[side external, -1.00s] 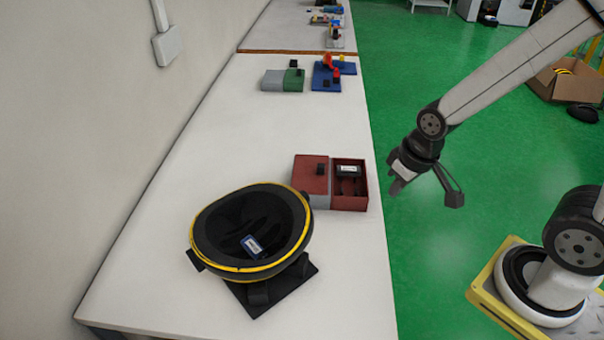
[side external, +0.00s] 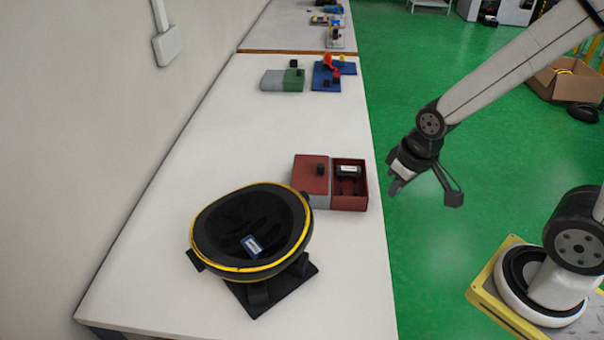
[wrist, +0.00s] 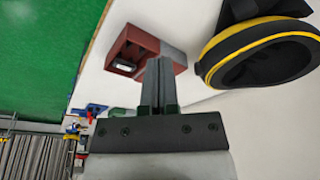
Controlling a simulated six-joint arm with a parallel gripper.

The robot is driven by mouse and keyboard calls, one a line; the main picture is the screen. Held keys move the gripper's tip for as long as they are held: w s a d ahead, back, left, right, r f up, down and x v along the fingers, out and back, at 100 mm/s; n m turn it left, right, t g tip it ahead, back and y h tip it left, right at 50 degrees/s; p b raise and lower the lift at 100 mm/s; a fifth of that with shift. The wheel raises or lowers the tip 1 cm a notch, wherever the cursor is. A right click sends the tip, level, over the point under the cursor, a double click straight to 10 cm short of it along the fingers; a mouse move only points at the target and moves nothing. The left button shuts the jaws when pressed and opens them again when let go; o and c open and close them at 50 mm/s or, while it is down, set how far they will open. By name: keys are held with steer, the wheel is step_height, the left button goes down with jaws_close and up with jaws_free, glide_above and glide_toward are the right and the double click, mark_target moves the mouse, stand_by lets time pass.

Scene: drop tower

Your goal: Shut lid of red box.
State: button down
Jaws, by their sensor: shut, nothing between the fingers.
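The red box (side external: 349,203) stands near the right edge of the white table. Its right part is open at the top, with a dark item carrying a white label (side external: 348,171) inside. The box also shows in the wrist view (wrist: 133,45), partly behind my fingers. My gripper (side external: 396,187) is shut and empty, to the right of the box and apart from it, off the table edge. In the wrist view, its fingers (wrist: 158,80) are together.
A black bowl with a yellow rim (side external: 205,214) stands on a black base left of and nearer than the box. A green and grey box (side external: 283,80) and a blue tray (side external: 325,76) sit farther back. The table between is clear.

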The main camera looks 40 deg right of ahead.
steer(key=w+d+n, duration=0.1)
steer(key=w+n, duration=0.3)
steer(key=w, duration=0.9)
steer(key=n+y, duration=0.3)
steer(key=n, duration=0.2)
glide_above(309, 173)
step_height(309, 173, down, 4)
steer(key=shift+s+d+r, duration=0.1)
steer(key=shift+s+d, duration=0.05)
steer(key=shift+d, duration=0.1)
steer(key=x, duration=0.9)
steer(key=shift+f, duration=0.35)
steer(key=shift+d+f, duration=0.15)
steer(key=shift+s+d, duration=1.25)
